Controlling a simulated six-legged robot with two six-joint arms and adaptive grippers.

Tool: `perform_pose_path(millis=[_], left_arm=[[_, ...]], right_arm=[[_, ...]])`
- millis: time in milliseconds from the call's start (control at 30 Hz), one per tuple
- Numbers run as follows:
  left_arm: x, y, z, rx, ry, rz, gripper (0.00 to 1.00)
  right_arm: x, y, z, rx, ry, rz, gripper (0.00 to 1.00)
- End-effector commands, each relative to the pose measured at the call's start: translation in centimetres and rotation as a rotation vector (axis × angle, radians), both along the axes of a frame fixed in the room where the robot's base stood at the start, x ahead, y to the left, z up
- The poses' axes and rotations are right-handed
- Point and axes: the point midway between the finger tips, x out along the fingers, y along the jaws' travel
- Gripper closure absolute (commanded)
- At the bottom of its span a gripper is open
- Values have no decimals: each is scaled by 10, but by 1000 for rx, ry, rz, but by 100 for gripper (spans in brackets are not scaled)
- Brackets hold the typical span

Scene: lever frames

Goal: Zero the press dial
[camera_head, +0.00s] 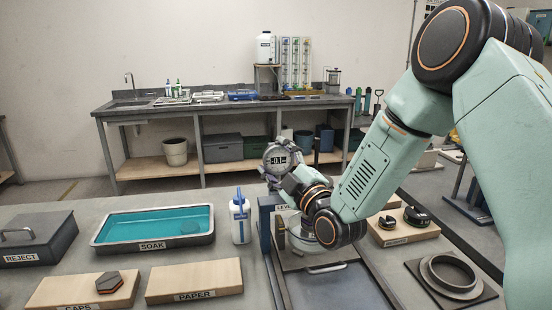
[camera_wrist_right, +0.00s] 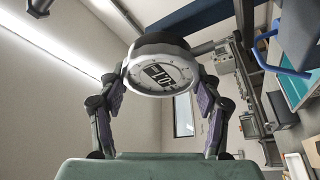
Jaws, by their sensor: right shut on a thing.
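The round grey press dial (camera_head: 277,158) faces me in the head view, above the lever frame (camera_head: 267,225). Its small display seems to read -0.1. In the right wrist view the dial (camera_wrist_right: 160,75) shows large and tilted, with a pale rim and a dark display. My right gripper (camera_head: 281,171) reaches it from the right in the head view. In the wrist view the fingers of my right gripper (camera_wrist_right: 160,100) lie on both sides of the dial, shut on it. My arm hides much of the press behind it. My left gripper is out of view.
Left of the press stand a white bottle (camera_head: 240,218), a SOAK tray (camera_head: 150,250) of teal liquid and a REJECT box (camera_head: 38,238). Wooden CAPS (camera_head: 60,292) and PAPER (camera_head: 195,281) blocks lie in front. A black ring (camera_head: 450,277) sits at right.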

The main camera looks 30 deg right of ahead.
Motion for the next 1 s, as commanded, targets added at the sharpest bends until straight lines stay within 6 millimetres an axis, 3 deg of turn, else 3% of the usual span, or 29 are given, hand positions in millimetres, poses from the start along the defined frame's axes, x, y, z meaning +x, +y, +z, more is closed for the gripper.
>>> perform_pose_path(millis=[133, 167, 433, 767, 1000], left_arm=[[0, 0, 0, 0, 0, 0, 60], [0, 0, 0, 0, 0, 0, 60], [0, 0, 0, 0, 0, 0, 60], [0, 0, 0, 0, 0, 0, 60], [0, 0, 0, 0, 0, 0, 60]], right_arm=[[0, -1, 0, 0, 0, -1, 67], [0, -1, 0, 0, -1, -2, 34], [0, 0, 0, 1, 0, -1, 12], [-1, 0, 0, 1, 0, -1, 12], [-29, -4, -6, 8, 1, -3, 12]])
